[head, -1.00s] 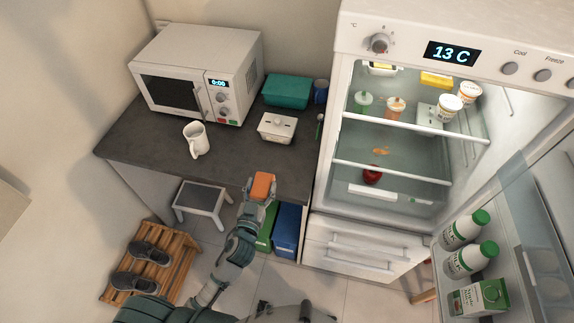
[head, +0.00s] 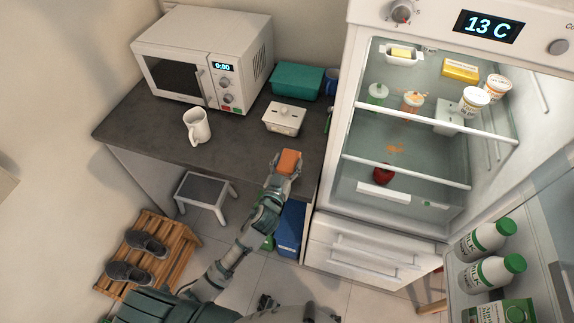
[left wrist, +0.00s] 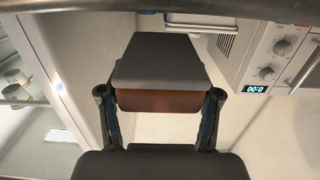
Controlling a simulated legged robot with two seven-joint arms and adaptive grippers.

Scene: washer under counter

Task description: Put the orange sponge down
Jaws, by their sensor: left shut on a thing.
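An orange sponge (head: 290,162) is held in my left gripper (head: 284,168), over the front edge of the dark counter (head: 232,150), near its right end. In the left wrist view the sponge (left wrist: 160,75) sits between the two fingers, brown-orange on the near face and dark grey on the broad face. The fingers of the left gripper (left wrist: 160,112) are shut on its sides. I cannot tell whether the sponge touches the counter. My right gripper is not in view.
On the counter stand a white mug (head: 197,126), a microwave (head: 203,58), a white lidded box (head: 284,117) and a teal box (head: 298,80). The open fridge (head: 400,160) is to the right. Bare counter lies between mug and sponge. A stool (head: 205,190) stands below.

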